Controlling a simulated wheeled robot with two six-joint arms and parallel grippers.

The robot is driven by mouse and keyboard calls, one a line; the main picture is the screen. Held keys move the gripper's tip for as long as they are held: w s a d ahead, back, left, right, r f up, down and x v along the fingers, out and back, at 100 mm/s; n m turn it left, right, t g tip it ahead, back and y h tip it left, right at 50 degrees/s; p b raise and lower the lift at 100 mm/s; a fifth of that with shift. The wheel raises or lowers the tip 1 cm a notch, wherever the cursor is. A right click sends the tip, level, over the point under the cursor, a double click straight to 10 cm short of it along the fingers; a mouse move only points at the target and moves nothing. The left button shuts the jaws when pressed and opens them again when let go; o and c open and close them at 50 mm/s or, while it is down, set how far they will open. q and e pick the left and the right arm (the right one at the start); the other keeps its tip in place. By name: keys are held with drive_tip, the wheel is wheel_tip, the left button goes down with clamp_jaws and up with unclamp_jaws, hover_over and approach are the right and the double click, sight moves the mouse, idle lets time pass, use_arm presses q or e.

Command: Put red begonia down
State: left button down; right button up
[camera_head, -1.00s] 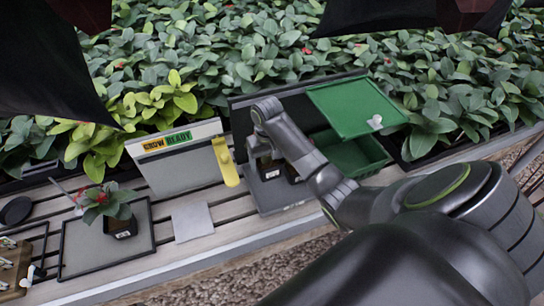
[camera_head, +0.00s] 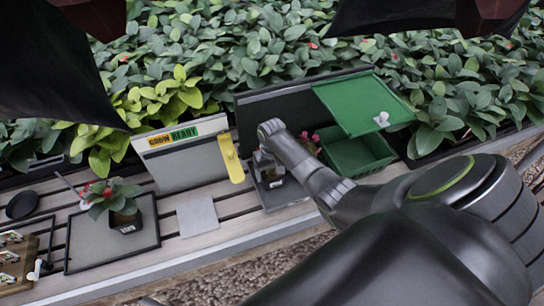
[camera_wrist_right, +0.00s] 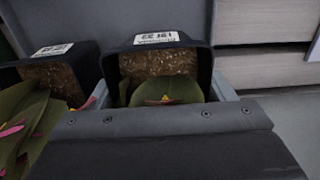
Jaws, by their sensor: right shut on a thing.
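My right gripper (camera_head: 266,165) is low over the dark tray (camera_head: 283,200) in front of the black board. It is shut on a small black pot (camera_head: 272,182), at the left end of that tray. In the right wrist view the fingers (camera_wrist_right: 168,94) sit on either side of this pot (camera_wrist_right: 205,65), which has a white label, brown soil and a green leaf with a small red and yellow tip. I take it to be the red begonia; its blooms are mostly hidden. I cannot tell if the pot touches the tray. My left gripper is not in view.
A pink-flowered plant (camera_head: 308,143) stands close beside the held pot. A green bin (camera_head: 350,152) with a raised lid is to the right. Another red-flowered potted plant (camera_head: 112,198) stands on the left tray (camera_head: 85,250).

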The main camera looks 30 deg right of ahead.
sight(272, 171)
drive_tip(key=shift+f, duration=0.1)
drive_tip(key=o, duration=0.9)
drive_tip(key=shift+c, duration=0.2)
drive_tip(key=shift+r, duration=0.2)
wheel_tip(272, 171, up, 12)
drive_tip(key=shift+f, duration=0.1)
